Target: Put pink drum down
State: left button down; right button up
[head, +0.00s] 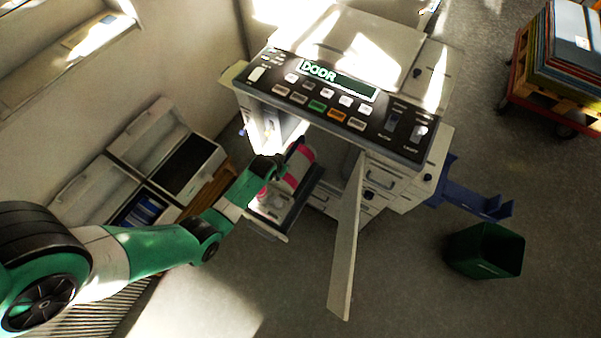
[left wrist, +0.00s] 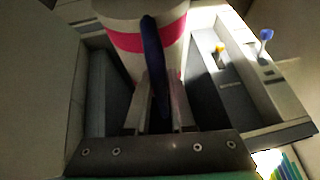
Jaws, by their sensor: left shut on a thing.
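The pink drum (head: 297,168) is a pale cylinder with pink bands, at the open front of the copier-like machine (head: 405,150). It also shows at the top of the left wrist view (left wrist: 147,42), cut off by the edge. My left gripper (head: 283,165) reaches in from the left; in the left wrist view its fingers (left wrist: 160,105) are shut on the drum's dark blue handle. The drum is over or within a dark bay on a pulled-out drawer (head: 268,232); I cannot tell whether it rests there. My right gripper is not in view.
The machine's door (head: 345,245) stands open to the right of the drum. Its control panel (head: 340,95) reads "DOOR". A green bin (head: 485,252) and a loaded cart (head: 560,70) are at the right. Trays (head: 150,165) stand at the left wall. Floor at the lower right is clear.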

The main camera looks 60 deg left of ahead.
pick_arm(q)
jog(key=shift+w+r, duration=0.15)
jog(key=shift+w, duration=0.25)
jog(key=shift+s+f, duration=0.1)
jog(key=shift+f, duration=0.15)
notch_tip(320, 180, down, 6)
jog(key=b, duration=0.6)
jog(key=shift+s, duration=0.1)
notch_tip(320, 180, down, 4)
jog(key=b, duration=0.3)
jog(key=shift+r, duration=0.25)
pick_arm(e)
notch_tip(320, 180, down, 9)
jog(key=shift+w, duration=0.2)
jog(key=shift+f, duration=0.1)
pick_arm(q)
jog(key=c, duration=1.2)
grip_release()
jog(key=shift+f, duration=0.3)
jog(key=o, duration=0.4)
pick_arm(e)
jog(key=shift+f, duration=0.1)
